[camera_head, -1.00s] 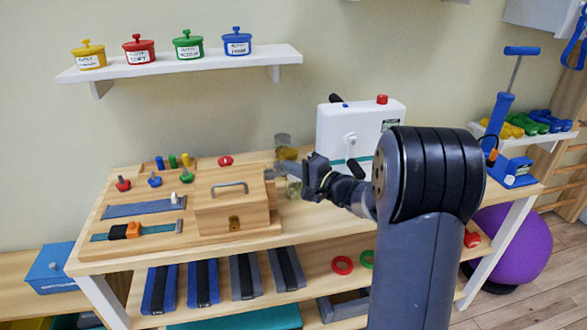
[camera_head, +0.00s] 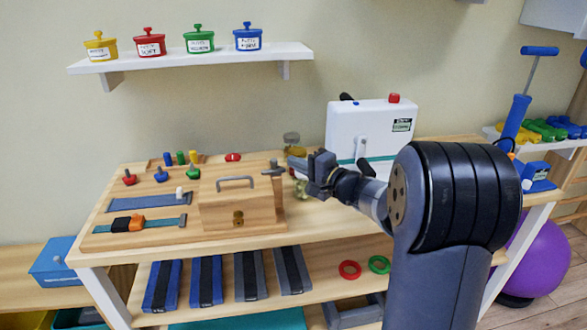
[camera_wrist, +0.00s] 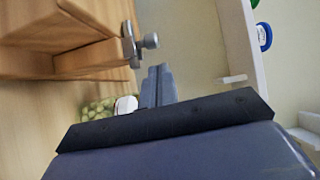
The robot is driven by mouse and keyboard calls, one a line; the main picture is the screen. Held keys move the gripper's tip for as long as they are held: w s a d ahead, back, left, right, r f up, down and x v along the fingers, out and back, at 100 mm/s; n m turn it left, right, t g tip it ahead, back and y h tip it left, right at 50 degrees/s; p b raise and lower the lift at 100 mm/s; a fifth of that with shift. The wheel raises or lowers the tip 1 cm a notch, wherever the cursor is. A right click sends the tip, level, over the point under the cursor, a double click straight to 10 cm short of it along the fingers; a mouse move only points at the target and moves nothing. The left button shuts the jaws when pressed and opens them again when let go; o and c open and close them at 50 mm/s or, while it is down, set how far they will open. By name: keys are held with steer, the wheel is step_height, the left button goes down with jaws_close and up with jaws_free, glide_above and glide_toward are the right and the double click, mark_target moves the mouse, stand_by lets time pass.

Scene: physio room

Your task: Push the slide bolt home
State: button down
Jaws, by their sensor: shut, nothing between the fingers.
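The slide bolt (camera_wrist: 146,41) is a grey metal fitting with a round knob on the right side of the wooden board box (camera_wrist: 60,30) in the wrist view. In the head view the bolt (camera_head: 274,169) shows small at the top right of the wooden box (camera_head: 212,213). My gripper (camera_head: 293,163) is shut and empty, just right of the bolt. In the wrist view my gripper's fingers (camera_wrist: 158,72) are together, pointing up the picture, with their tips below the knob and apparently apart from it. Whether the bolt sits partly in its keeper I cannot tell.
A white device (camera_head: 368,128) stands behind and right of my gripper. A strap with an orange buckle (camera_head: 137,220) and coloured knobs lie left of the box. A shelf with putty pots (camera_head: 205,58) hangs above.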

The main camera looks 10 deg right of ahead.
mark_target(273, 166)
steer(key=d+v, duration=0.1)
steer(key=v, duration=1)
steer(key=shift+w+b, duration=0.3)
steer(key=s+a+p+x, duration=0.1)
steer(key=a+p+x, duration=0.1)
steer(key=x, duration=1)
steer(key=shift+a, duration=0.35)
steer(key=shift+f, duration=0.1)
